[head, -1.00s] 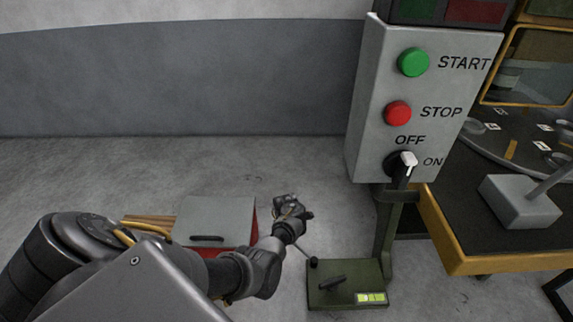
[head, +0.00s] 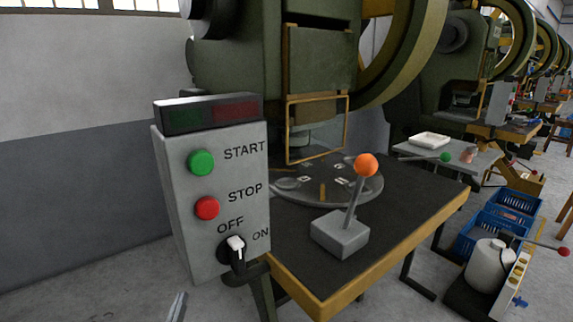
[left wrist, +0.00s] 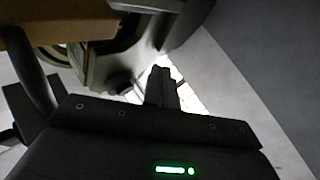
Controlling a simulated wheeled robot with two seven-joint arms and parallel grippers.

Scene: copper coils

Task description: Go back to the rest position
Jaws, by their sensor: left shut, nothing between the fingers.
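My left gripper shows in the left wrist view (left wrist: 163,88) with its dark fingers shut together and nothing between them. In the head view only a small grey piece, probably its tip, shows at the bottom edge, left of centre, below the control box (head: 185,200). The box has a green START button (head: 201,162), a red STOP button (head: 207,208) and a black OFF/ON knob with a white mark (head: 236,245). The gripper is apart from the box. My right gripper is not in view.
A black-topped table (head: 400,205) with a yellow edge carries an orange-knobbed lever (head: 367,165) and a round dial plate (head: 355,190) under a green press (head: 240,50). Blue crates (head: 490,230) and a white spool (head: 490,268) stand at the right. Grey floor lies left of the box.

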